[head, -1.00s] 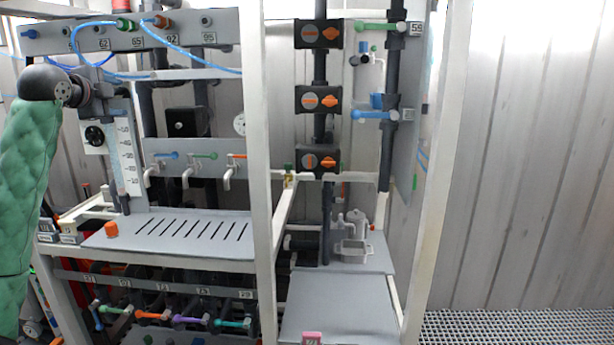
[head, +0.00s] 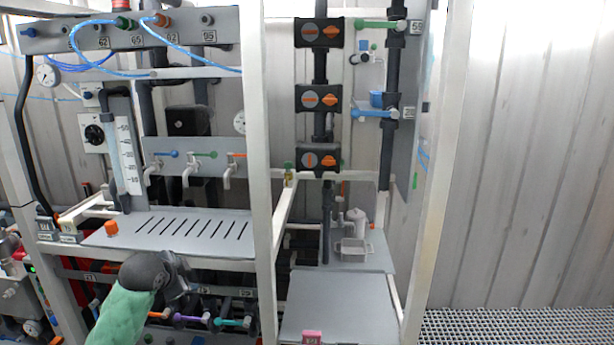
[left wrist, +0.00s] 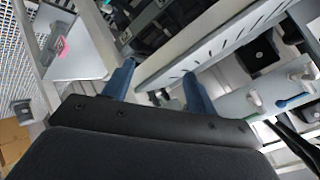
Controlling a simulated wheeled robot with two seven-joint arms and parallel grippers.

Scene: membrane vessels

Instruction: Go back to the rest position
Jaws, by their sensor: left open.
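My left gripper (head: 183,283) is in front of the rack's lower part, just below the front edge of the grey slotted shelf (head: 215,222). My green-sleeved arm comes up to it from the bottom left. In the left wrist view its two blue fingers (left wrist: 160,84) stand wide apart with nothing between them. The gripper hides part of the lower row of coloured valve handles (head: 193,319). My right gripper is in neither view.
A white frame post (head: 258,170) stands right of the slotted shelf. An orange cap (head: 111,227) sits on that shelf. Farther right are black valves with orange knobs (head: 319,98), a grey lower shelf (head: 338,303) and a pink block (head: 312,337). Grating floor (head: 520,328) at far right is clear.

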